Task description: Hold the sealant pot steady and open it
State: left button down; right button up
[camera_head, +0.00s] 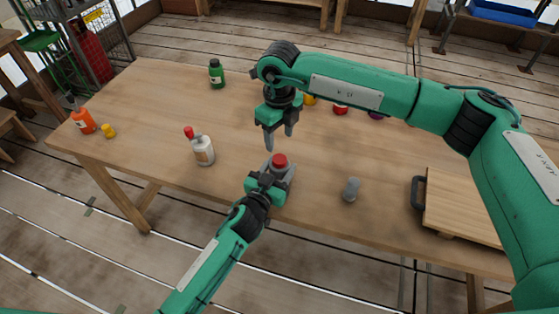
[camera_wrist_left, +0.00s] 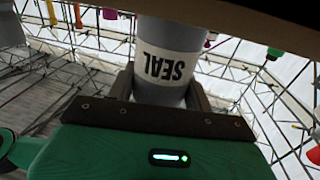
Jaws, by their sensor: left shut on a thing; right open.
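The sealant pot is a grey pot with a red lid (camera_head: 280,160), standing near the front edge of the table. In the left wrist view the sealant pot (camera_wrist_left: 170,65) is grey with a white band reading "SEAL", upside down in that picture. My left gripper (camera_head: 270,181) is shut on the pot's body from the front, with a finger on each side. My right gripper (camera_head: 279,139) is open and empty, pointing down above and just behind the red lid. The lid looks seated on the pot. The pot's lower part is hidden by my left gripper in the head view.
A white bottle with a red cap (camera_head: 203,149) stands left of the pot. A small grey item (camera_head: 351,189) and a wooden board with a dark handle (camera_head: 465,205) are to the right. A green bottle (camera_head: 217,74) and orange bottle (camera_head: 83,121) stand farther off.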

aim_at(279, 159)
jog(key=m, duration=0.3)
jog(key=shift+m, duration=0.3)
jog(key=m, duration=0.4)
jog(key=shift+m, duration=0.3)
jog(key=m, duration=0.9)
jog(key=shift+f+m, duration=0.3)
jog(key=shift+f, duration=3.7)
